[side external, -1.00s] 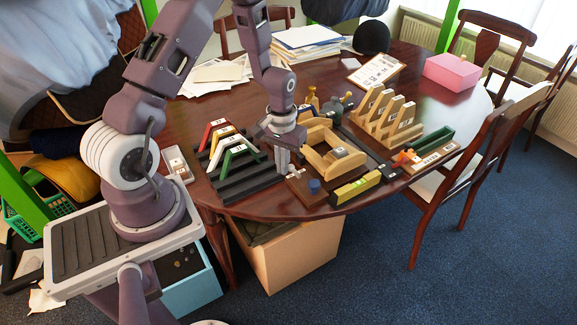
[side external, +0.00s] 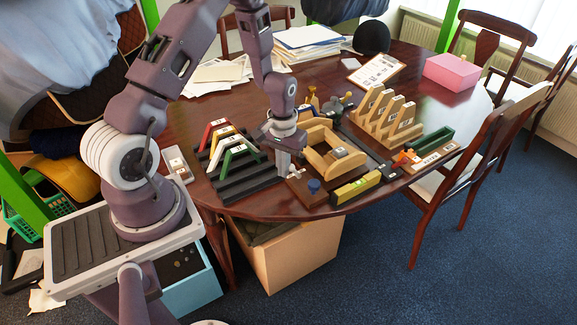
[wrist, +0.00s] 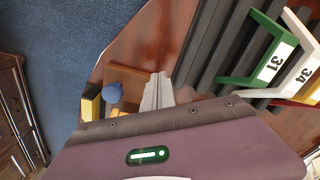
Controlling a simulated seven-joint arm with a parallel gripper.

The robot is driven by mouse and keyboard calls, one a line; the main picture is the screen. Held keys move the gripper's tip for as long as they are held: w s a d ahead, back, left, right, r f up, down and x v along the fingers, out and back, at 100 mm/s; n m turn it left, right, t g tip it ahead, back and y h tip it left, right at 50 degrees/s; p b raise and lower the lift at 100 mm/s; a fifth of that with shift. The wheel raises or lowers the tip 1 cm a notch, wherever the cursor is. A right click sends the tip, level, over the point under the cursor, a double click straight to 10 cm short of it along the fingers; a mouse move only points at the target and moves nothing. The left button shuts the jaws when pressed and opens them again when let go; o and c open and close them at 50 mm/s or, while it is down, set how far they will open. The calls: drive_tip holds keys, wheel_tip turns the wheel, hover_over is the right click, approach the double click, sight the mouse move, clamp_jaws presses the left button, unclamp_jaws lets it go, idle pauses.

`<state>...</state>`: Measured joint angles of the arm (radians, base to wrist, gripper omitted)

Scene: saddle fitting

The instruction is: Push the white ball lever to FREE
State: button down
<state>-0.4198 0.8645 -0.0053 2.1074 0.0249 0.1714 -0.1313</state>
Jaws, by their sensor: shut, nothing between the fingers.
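My gripper (side external: 283,173) points down at the left edge of a brown wooden base (side external: 322,197) with a blue knob (side external: 313,187). Its fingers are together and empty. A small white piece (side external: 294,174) shows right beside the fingertips; it looks like the white ball of the lever, but it is too small to be certain or to tell contact. In the wrist view the pale fingers (wrist: 157,93) are next to the wooden base (wrist: 130,78) and the blue knob (wrist: 112,92); the lever cannot be made out there. No FREE mark is readable.
A dark ribbed rack (side external: 243,182) with green, white and red numbered frames stands close on the left. A wooden cradle (side external: 335,158) is behind the base, and a yellow block (side external: 356,187) is to its right. The table's front edge is close; bare tabletop is scarce here.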

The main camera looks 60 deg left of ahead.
drive_tip(key=shift+w, duration=1.95)
drive_tip(key=shift+s, duration=0.6)
drive_tip(key=shift+r, duration=3.5)
